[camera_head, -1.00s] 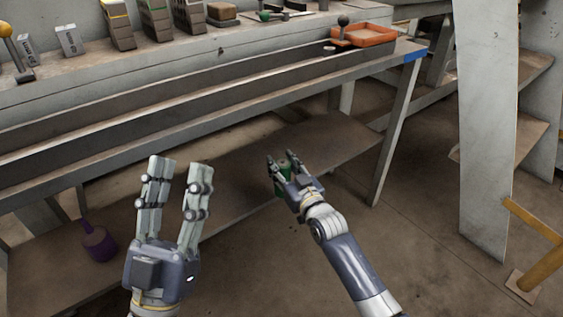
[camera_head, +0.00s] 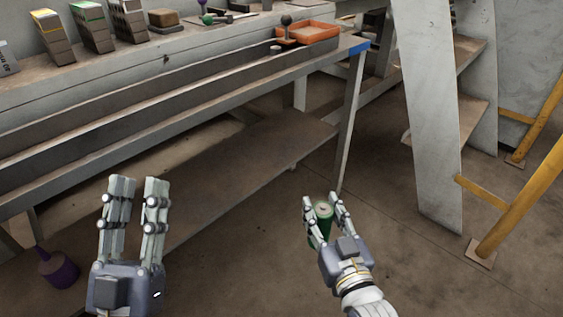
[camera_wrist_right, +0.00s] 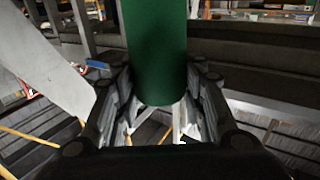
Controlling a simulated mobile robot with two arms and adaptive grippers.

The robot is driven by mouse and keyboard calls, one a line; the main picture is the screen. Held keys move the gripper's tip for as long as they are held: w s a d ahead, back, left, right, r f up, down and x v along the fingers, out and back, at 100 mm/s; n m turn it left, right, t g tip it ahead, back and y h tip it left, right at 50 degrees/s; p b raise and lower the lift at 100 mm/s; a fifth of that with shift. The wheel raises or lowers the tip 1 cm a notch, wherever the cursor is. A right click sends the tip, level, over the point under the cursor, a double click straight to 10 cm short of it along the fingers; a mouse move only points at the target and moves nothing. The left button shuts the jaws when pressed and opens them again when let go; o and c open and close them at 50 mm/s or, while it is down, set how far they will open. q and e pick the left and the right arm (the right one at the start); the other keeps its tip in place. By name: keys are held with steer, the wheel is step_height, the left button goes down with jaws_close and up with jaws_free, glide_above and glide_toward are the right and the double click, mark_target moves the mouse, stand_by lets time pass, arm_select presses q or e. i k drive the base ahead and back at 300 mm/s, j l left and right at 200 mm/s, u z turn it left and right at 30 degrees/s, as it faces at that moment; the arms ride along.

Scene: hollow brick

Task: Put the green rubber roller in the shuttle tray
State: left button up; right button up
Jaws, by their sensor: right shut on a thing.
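The green rubber roller (camera_head: 319,230) is in my right gripper (camera_head: 323,207), which is shut on it in front of the bench's right end. The roller's pale end shows between the fingertips. In the right wrist view the green roller (camera_wrist_right: 155,50) stands between both fingers (camera_wrist_right: 160,95). My left gripper (camera_head: 137,190) is empty, its two fingers apart, in front of the lower shelf. An orange tray (camera_head: 318,33), which looks like the shuttle tray, lies on the right end of the bench top. A dark-knobbed piece stands at its left edge.
The bench's grey front rail (camera_head: 190,110) and its leg with a blue corner (camera_head: 360,47) lie between my right gripper and the orange tray. A purple bottle-like thing (camera_head: 59,268) is at lower left. A grey upright panel (camera_head: 430,120) and yellow rails (camera_head: 525,175) stand at right.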

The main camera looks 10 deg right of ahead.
mark_target(308, 33)
steer(key=i+l, duration=0.25)
steer(key=l, duration=0.15)
steer(key=i+l, duration=0.3)
steer(key=l, duration=0.15)
steer(key=i+l, duration=0.25)
steer(key=l, duration=0.15)
